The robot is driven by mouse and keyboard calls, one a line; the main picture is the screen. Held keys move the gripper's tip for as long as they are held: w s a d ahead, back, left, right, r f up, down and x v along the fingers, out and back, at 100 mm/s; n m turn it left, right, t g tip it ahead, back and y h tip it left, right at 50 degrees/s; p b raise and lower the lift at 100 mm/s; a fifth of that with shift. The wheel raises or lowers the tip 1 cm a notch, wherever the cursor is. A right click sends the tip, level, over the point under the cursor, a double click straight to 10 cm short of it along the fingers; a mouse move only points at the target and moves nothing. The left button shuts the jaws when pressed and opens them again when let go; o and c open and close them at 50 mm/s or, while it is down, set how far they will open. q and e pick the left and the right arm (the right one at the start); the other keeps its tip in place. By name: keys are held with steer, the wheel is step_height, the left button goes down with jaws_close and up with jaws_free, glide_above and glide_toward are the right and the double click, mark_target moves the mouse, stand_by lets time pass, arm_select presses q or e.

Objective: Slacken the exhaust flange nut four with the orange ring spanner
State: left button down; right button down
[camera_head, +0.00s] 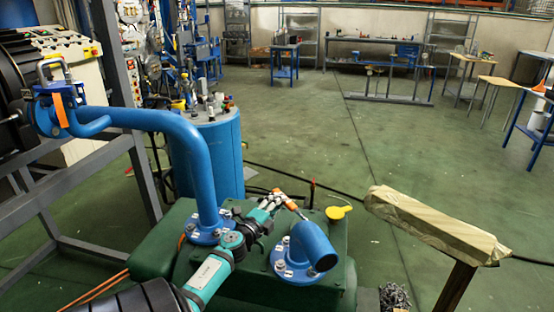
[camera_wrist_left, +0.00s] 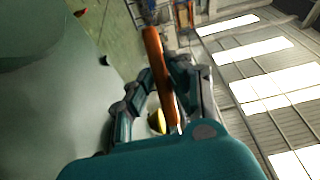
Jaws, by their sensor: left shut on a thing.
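My left gripper (camera_head: 276,199) is shut on the orange ring spanner (camera_head: 285,198), above the green machine housing. In the left wrist view the orange spanner handle (camera_wrist_left: 158,75) runs between the fingers of my gripper (camera_wrist_left: 160,88). The spanner's far end points down toward the short blue elbow pipe (camera_head: 313,246); I cannot tell whether it touches a nut. The elbow's round flange (camera_head: 296,268) carries several grey nuts. A second blue flange (camera_head: 208,234) sits at the foot of the long bent pipe, left of the gripper. Which nut is number four is not readable. My right gripper is not in view.
The long blue pipe (camera_head: 205,160) rises left of my arm. A yellow cap (camera_head: 338,212) lies right of the gripper on the green housing (camera_head: 335,240). A wrapped beam on a post (camera_head: 435,225) stands at right. A blue drum (camera_head: 215,155) stands behind. Open floor lies beyond.

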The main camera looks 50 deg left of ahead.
arm_select(q)
steer(key=shift+f+b, duration=0.65)
steer(key=shift+f, duration=0.15)
stand_by(0.5)
steer(key=shift+s+d+n+g+y+p, duration=0.15)
steer(key=shift+s+n+g+y+p, duration=0.2)
steer(key=shift+s+y+p, duration=0.2)
steer(key=shift+s+f+n+g+y, duration=0.1)
steer(key=shift+s+n+g+y, duration=0.15)
steer(key=shift+s+n+y, duration=0.3)
steer(key=shift+s, duration=0.1)
steer(key=shift+s+d+n+g+y+p, duration=0.2)
steer(key=shift+s+n+g+y+p, duration=0.2)
steer(key=shift+s+y, duration=0.15)
steer(key=shift+s+d+n+g+y, duration=0.15)
steer(key=shift+s+n+g+y, duration=0.15)
steer(key=shift+s+y, duration=0.25)
